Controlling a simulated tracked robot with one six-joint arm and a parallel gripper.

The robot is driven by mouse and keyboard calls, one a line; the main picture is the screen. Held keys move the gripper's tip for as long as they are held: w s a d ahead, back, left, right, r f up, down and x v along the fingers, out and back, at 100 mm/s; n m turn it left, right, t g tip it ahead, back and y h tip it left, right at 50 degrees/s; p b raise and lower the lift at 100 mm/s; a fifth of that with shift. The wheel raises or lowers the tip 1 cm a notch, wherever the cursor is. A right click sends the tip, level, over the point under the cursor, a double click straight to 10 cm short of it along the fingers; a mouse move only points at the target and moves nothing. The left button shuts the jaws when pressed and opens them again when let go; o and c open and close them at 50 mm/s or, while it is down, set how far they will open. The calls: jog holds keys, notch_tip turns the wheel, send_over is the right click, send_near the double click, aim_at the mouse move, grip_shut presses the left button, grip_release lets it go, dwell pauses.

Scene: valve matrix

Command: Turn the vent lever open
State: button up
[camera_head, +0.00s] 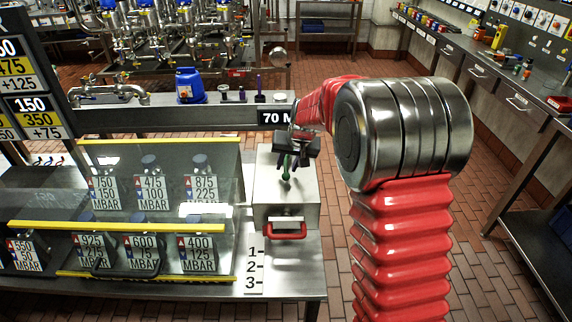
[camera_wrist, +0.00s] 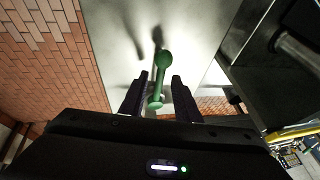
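A green lever (camera_head: 286,172) stands on the top of a steel box (camera_head: 300,210); I take it to be the vent lever. My gripper (camera_head: 297,146) is over the box top, right at the lever, and partly covers it in the head view. In the wrist view the green lever (camera_wrist: 158,75) shows between the two dark fingers of my gripper (camera_wrist: 160,76). The fingers are apart, one on each side of it, with visible gaps. The lever's foot and its exact depth between the fingers are hard to tell.
A red handle (camera_head: 285,231) is on the box front, above the labels 1, 2 and 3 (camera_head: 252,267). Left of the box stands a glass-fronted case (camera_head: 225,180) with several tagged canisters. A rail with a "70 M" sign (camera_head: 275,117) runs behind. Brick floor is clear at right.

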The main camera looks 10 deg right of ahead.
jog(key=shift+c, duration=0.2)
grip_shut()
dwell(0.4)
